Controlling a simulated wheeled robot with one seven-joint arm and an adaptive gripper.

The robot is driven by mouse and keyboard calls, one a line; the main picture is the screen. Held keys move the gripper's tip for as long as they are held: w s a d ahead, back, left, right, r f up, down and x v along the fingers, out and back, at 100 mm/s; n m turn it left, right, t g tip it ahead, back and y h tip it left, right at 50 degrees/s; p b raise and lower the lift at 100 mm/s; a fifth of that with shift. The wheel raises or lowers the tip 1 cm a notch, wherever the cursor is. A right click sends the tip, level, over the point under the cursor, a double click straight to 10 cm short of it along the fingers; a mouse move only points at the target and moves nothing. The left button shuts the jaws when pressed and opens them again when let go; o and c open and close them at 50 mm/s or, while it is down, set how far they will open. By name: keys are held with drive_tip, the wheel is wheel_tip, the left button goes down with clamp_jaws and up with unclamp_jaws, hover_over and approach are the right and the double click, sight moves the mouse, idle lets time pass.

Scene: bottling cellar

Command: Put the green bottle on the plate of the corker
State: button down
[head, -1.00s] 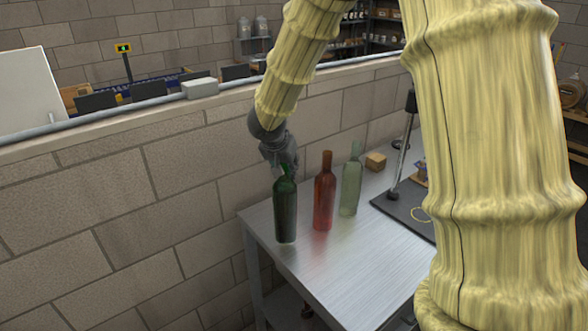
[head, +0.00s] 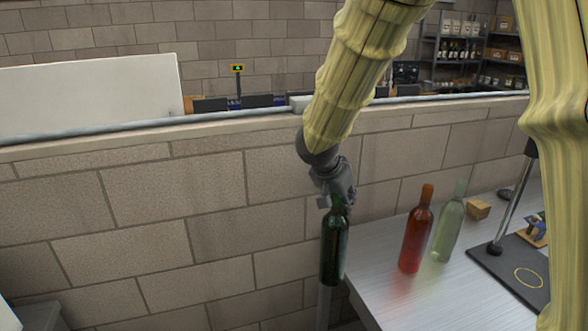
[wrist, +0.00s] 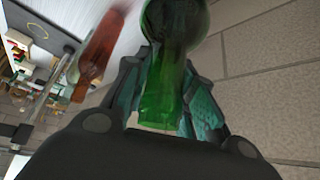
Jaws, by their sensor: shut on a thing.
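My gripper (head: 335,196) is shut on the neck of the dark green bottle (head: 334,250). The bottle hangs about upright at the left edge of the metal table, in front of the block wall. In the wrist view the green bottle (wrist: 172,50) fills the space between the fingers. The corker stands at the right of the table, with a dark base (head: 507,266) and an upright rod (head: 512,205). A yellow ring (head: 528,279) marks the base. My arm hides part of the corker.
A red bottle (head: 416,232) and a pale green bottle (head: 448,224) stand on the table (head: 400,295) between my gripper and the corker. A small wooden block (head: 478,209) lies behind them. The block wall (head: 200,220) runs close behind my gripper.

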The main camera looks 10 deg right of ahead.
sight(324, 220)
drive_tip(key=shift+a+f+n, duration=0.2)
drive_tip(key=shift+f+n, duration=0.1)
drive_tip(key=shift+f, duration=0.2)
drive_tip(key=a+f+n, duration=0.1)
drive_tip(key=f, duration=0.1)
drive_tip(key=a+f+y, duration=0.1)
drive_tip(key=f, duration=0.1)
drive_tip(key=a+f+n+t, duration=0.1)
drive_tip(key=f, duration=0.1)
drive_tip(key=shift+w+a+n, duration=0.15)
drive_tip(key=shift+a+n, duration=0.05)
drive_tip(key=shift+n, duration=0.1)
drive_tip(key=a+f+n+t+y, duration=0.1)
drive_tip(key=a+f+n+y, duration=0.1)
drive_tip(key=a+f+n, duration=0.35)
drive_tip(key=s+a+f+n+y, duration=0.1)
drive_tip(key=s+f+y, duration=0.1)
drive_tip(key=f, duration=1)
drive_tip(key=shift+s+a+f+n+t, duration=0.15)
drive_tip(key=shift+s+f+n+t, duration=0.2)
drive_tip(key=shift+s, duration=0.35)
drive_tip(key=shift+f, duration=0.1)
